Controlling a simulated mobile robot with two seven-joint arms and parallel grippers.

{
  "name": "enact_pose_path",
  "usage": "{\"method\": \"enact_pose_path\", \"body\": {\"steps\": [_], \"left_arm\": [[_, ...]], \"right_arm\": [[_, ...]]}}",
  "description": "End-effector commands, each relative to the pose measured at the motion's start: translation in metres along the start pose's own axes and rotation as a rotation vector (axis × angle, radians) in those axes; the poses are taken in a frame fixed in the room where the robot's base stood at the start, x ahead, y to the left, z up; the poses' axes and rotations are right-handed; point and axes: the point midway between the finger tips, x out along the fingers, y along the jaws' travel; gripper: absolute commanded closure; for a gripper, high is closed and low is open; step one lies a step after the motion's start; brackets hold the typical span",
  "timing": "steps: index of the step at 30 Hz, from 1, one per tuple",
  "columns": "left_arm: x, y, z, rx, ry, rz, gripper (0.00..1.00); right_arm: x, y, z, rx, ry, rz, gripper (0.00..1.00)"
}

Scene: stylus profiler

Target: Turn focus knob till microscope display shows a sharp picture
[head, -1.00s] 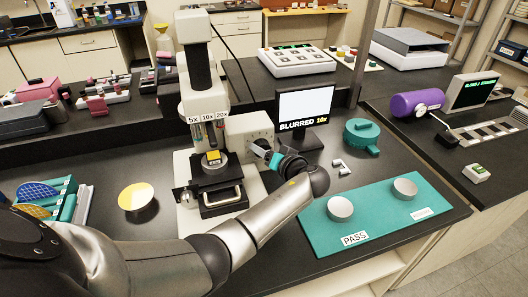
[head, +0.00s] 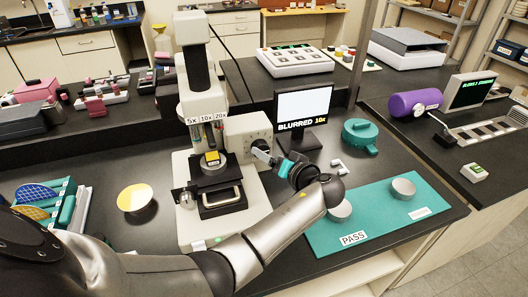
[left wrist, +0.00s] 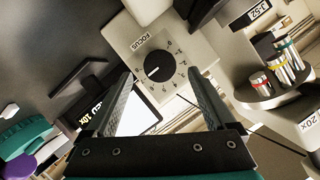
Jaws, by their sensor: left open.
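The focus knob is a black dial with a white pointer on a numbered face marked FOCUS; it shows in the left wrist view (left wrist: 158,67). It sits on the side housing of the white microscope (head: 196,75). The microscope display (head: 305,105) reads BLURRED 10x, with a blank white picture area. My left gripper (head: 266,157) is open in front of the knob. In the left wrist view, its two fingers (left wrist: 160,82) are spread with the knob beyond the tips, apart from them. The gripper partly hides the knob in the head view. My right gripper is not in view.
A teal mat (head: 372,222) marked PASS lies at right with two silver cylinders, one partly behind my arm. A teal lidded pot (head: 360,134) stands beside the display. A gold-topped disc (head: 134,197) lies left of the microscope. A rack (head: 68,208) stands farther left.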

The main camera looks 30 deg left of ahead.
Motion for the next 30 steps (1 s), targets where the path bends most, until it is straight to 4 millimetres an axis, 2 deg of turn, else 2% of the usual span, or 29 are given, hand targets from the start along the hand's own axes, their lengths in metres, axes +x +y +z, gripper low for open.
{"method": "enact_pose_path", "body": {"steps": [1, 6, 13, 18, 30], "left_arm": [[-0.015, 0.002, 0.001, -0.002, -0.002, 0.007, 0.11], [-0.055, 0.001, 0.001, -0.002, -0.002, 0.005, 0.11], [-0.094, 0.001, 0.001, 0.000, -0.002, 0.003, 0.11], [-0.105, 0.000, 0.001, 0.001, -0.002, 0.000, 0.11], [-0.106, 0.000, 0.000, 0.001, -0.001, 0.000, 0.11]], "right_arm": [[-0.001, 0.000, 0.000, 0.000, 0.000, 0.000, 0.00], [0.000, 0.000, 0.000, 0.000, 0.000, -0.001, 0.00], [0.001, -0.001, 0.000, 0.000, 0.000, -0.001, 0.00], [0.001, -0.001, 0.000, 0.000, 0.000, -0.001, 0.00], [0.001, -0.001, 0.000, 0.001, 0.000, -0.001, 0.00]]}}
